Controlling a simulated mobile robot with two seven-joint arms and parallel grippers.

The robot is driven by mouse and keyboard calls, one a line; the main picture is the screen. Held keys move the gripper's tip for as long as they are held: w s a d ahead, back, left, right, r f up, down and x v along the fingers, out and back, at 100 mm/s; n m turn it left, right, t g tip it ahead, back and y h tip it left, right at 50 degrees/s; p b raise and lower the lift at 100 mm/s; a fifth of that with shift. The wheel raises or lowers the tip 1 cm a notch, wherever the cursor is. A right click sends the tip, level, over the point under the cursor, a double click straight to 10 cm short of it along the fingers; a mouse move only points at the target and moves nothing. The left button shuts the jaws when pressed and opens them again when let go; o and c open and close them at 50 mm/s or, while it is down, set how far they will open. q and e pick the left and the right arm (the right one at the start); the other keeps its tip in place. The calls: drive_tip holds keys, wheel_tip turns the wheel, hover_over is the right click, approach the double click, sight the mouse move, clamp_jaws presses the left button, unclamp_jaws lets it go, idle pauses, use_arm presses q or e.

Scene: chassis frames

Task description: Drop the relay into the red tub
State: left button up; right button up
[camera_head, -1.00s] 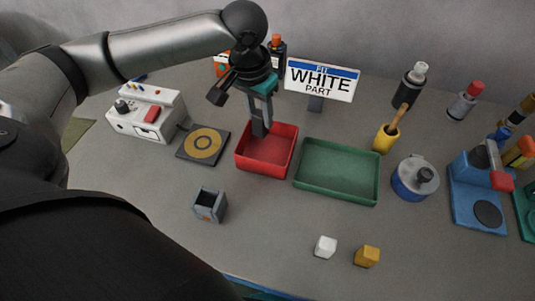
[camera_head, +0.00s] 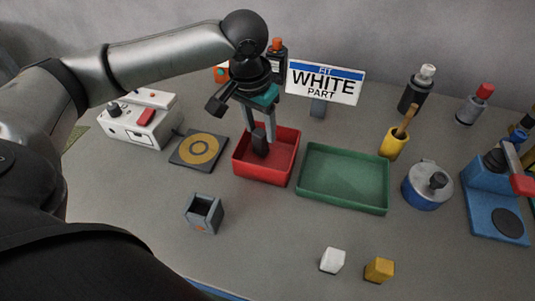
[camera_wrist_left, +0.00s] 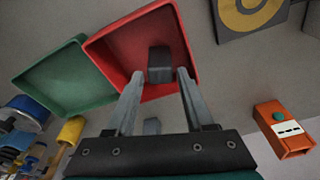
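The relay is a dark grey block (camera_head: 260,141) inside the outline of the red tub (camera_head: 265,178). My left gripper (camera_head: 259,136) points down over the tub with its fingers spread. In the left wrist view the relay (camera_wrist_left: 160,64) lies just beyond and between the fingertips (camera_wrist_left: 160,74), with a gap on both sides, over the red inside of the tub (camera_wrist_left: 125,50). I cannot tell whether the relay rests on the tub floor or is still dropping. My right gripper is not in view.
A green tray (camera_head: 343,178) stands right of the tub. A "FIT WHITE PART" sign (camera_head: 323,82) stands behind. A black pad with a yellow ring (camera_head: 199,149) lies left. A grey open holder (camera_head: 204,213), a white cube (camera_head: 332,260) and a yellow cube (camera_head: 379,269) lie in front.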

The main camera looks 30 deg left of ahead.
use_arm(q)
drive_tip(key=shift+o, duration=1.3)
wheel_tip(320, 180, up, 15)
drive_tip(key=s+p, duration=0.2)
drive_tip(key=p, duration=0.3)
drive_tip(key=shift+s, duration=0.15)
drive_tip(key=shift+a, duration=0.1)
